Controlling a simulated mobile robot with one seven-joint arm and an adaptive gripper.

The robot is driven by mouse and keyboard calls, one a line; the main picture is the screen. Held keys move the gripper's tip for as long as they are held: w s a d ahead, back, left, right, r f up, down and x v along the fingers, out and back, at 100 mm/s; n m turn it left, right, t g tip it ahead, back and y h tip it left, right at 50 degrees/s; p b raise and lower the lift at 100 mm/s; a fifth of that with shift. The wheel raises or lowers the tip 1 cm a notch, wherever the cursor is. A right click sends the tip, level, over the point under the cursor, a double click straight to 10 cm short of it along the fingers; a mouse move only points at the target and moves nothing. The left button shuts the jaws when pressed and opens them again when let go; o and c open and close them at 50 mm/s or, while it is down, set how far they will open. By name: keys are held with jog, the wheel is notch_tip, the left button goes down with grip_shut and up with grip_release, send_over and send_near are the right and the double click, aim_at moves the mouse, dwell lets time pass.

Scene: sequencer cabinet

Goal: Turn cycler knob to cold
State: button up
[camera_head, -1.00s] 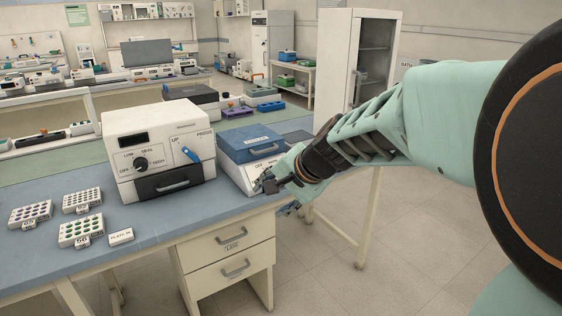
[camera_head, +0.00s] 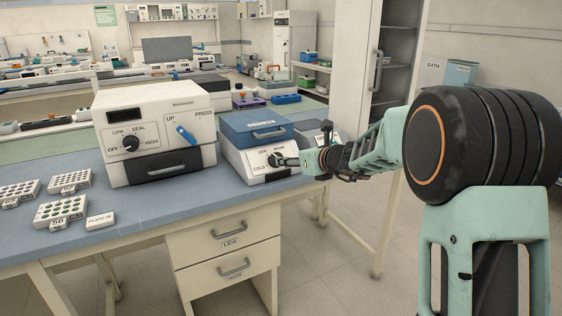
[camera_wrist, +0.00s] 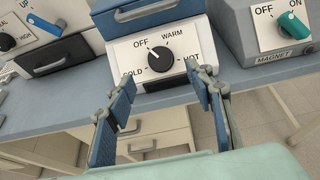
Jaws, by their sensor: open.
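The cycler (camera_head: 262,135) is a white box with a blue lid on the blue bench. It also shows in the wrist view (camera_wrist: 117,50). Its black round knob (camera_wrist: 160,58) has the labels OFF, WARM, COLD and HOT around it. The knob's pale mark appears to point up-left, towards OFF. My gripper (camera_wrist: 160,82) is open in front of the cycler, with one blue-padded finger low on each side of the knob. The fingers seem apart from the knob. In the head view my gripper (camera_head: 288,160) partly covers the knob and panel.
A white sealer with a dial and blue lever (camera_head: 155,130) stands left of the cycler. A box labelled MAGNET (camera_wrist: 275,35) with a teal knob stands to its right. Tube racks (camera_head: 60,210) lie at the bench's left. Drawers (camera_head: 228,250) are below the bench edge.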

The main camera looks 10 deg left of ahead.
jog(key=x, duration=0.9)
jog(key=shift+w+a+f, duration=0.15)
jog(key=shift+f, duration=0.05)
jog(key=c, duration=1.2)
jog(key=shift+o, duration=0.2)
jog(key=shift+p, duration=0.3)
